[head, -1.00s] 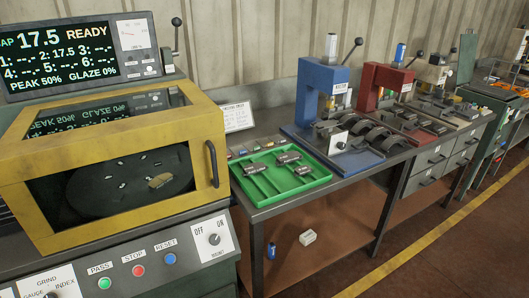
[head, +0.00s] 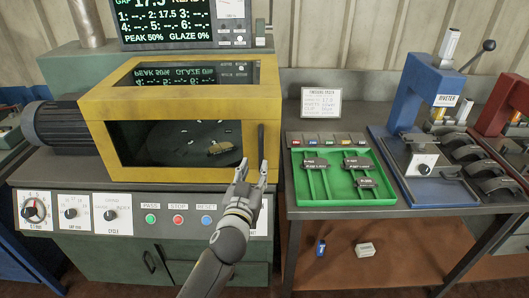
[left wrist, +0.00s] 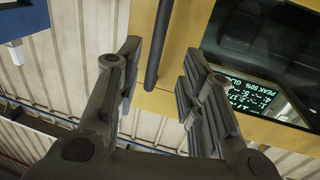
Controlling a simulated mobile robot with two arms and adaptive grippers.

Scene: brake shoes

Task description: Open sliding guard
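The sliding guard (head: 185,104) is a yellow box frame with dark see-through windows on the grinder, and it looks closed. Its dark vertical handle (head: 261,141) is on the front right edge. Through the front window I see a dark round table with a brass-coloured piece (head: 221,147) on it. My left gripper (head: 254,170) is open at the handle's lower end. In the left wrist view, the handle (left wrist: 158,45) shows between the two spread fingers of the left gripper (left wrist: 158,72), not clamped. My right gripper is not in view.
Below the guard is a control panel (head: 130,215) with knobs and buttons. To the right, a green tray (head: 372,191) with several dark parts sits on a bench by a blue riveter press (head: 426,90). A motor (head: 62,122) stands left of the guard.

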